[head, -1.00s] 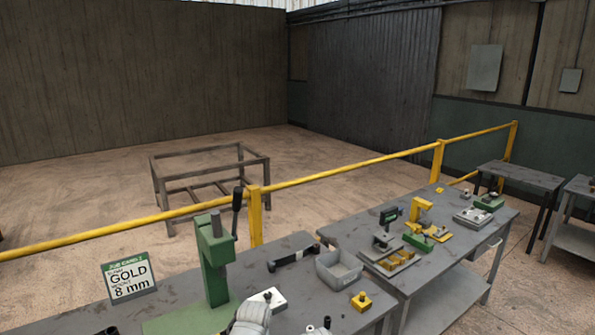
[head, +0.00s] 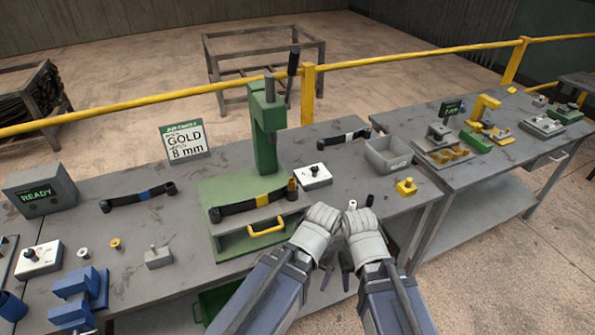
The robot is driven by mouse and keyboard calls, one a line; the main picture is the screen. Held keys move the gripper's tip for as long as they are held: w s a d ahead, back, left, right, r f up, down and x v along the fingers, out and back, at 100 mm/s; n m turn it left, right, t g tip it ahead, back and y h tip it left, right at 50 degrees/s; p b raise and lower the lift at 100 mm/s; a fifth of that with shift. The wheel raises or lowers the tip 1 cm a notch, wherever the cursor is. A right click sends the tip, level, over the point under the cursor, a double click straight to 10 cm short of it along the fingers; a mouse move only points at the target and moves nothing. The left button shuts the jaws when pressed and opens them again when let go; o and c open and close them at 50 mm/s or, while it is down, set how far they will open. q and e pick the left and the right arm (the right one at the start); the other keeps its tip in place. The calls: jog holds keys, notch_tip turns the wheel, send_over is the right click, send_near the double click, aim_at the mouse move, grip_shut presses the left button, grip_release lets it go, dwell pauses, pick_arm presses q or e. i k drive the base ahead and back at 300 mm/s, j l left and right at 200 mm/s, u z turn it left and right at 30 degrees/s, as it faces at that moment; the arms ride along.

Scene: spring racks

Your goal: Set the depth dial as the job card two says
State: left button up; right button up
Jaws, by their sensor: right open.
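The job card (head: 184,139) stands upright at the back of the bench and reads GOLD and 8 mm. A white box with a black knob (head: 313,176) sits right of the green press (head: 266,135). A similar white box with a knob (head: 38,259) is at the far left. Their markings are too small to read, so I cannot tell which is the depth dial. My right gripper (head: 361,203) is open in front of the bench's right part, below the nearer knob box and apart from it.
A dark bar with a yellow band (head: 253,206) lies across the press base. A blue-banded bar (head: 139,197) and a READY display (head: 40,190) are to the left.

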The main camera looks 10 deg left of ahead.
aim_at(314, 169)
jog(key=i+l+z, duration=0.25)
jog(key=i, duration=0.2)
jog(key=i+j+z, duration=0.1)
jog(key=i+z, duration=0.15)
jog(key=i, duration=0.2)
